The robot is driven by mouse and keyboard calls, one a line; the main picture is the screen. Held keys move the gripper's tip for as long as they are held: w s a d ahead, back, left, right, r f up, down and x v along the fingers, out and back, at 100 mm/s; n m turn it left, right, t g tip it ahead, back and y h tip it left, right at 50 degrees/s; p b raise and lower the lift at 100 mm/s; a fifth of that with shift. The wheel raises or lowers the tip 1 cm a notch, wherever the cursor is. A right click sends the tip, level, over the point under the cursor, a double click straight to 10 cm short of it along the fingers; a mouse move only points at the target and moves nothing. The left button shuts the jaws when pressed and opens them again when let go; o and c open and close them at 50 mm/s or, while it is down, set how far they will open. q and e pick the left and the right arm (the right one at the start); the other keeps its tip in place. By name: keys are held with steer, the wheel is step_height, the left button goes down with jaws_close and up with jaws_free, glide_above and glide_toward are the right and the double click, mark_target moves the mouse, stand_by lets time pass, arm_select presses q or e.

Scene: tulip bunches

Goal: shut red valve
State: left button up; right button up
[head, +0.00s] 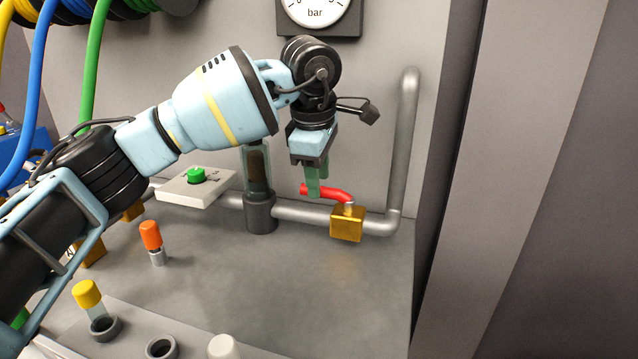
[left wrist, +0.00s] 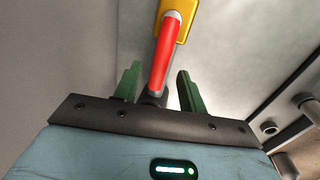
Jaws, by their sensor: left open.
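The red valve handle (head: 328,192) sits on a brass valve body (head: 347,224) on the grey pipe at the back right. The handle points left, roughly along the pipe. My left gripper (head: 314,188) is at the handle's free end, fingers pointing down. In the left wrist view the red handle (left wrist: 167,55) runs from the brass body (left wrist: 184,8) down to between the two green fingers of the gripper (left wrist: 156,90). The fingers are apart, with a gap on each side of the handle. My right gripper is not in view.
A grey pipe (head: 405,140) rises right of the valve. A glass cylinder (head: 257,165) and a plate with a green button (head: 196,175) stand left. An orange-capped vial (head: 151,240), a yellow-capped vial (head: 89,296) and a gauge (head: 318,10) are around. The bench right of the vials is clear.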

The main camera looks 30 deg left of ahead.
arm_select(q)
steer(key=shift+w+a+f, duration=0.1)
steer(key=shift+w+f, duration=0.1)
steer(key=shift+f, duration=0.65)
steer(key=shift+c, duration=0.2)
jaws_close()
